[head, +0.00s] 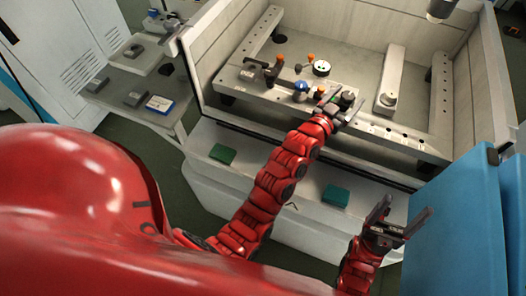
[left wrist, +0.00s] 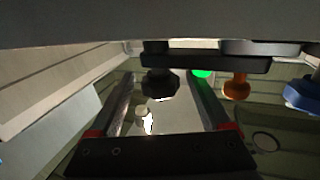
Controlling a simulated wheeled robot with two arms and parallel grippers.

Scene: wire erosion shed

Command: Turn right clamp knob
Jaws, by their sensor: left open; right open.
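The right clamp's black knob (left wrist: 160,84) hangs under a dark clamp bar (left wrist: 205,63) in the left wrist view. My left gripper (head: 345,105) is open, its two fingers pointing at the knob. In that view the knob lies between the fingertips; I cannot tell whether they touch it. In the head view the right clamp (head: 347,97) is mostly hidden behind my left gripper. The left clamp (head: 272,69) stands on the fixture further left. My right gripper (head: 393,218) is open and empty, low at the right, away from the clamps.
An orange knob (left wrist: 236,88) and a blue knob (left wrist: 303,95) are right of the black knob. The machine's tank has a front wall and raised side rails (head: 440,95). A blue panel (head: 455,235) stands near my right gripper. A side table (head: 130,95) is at the left.

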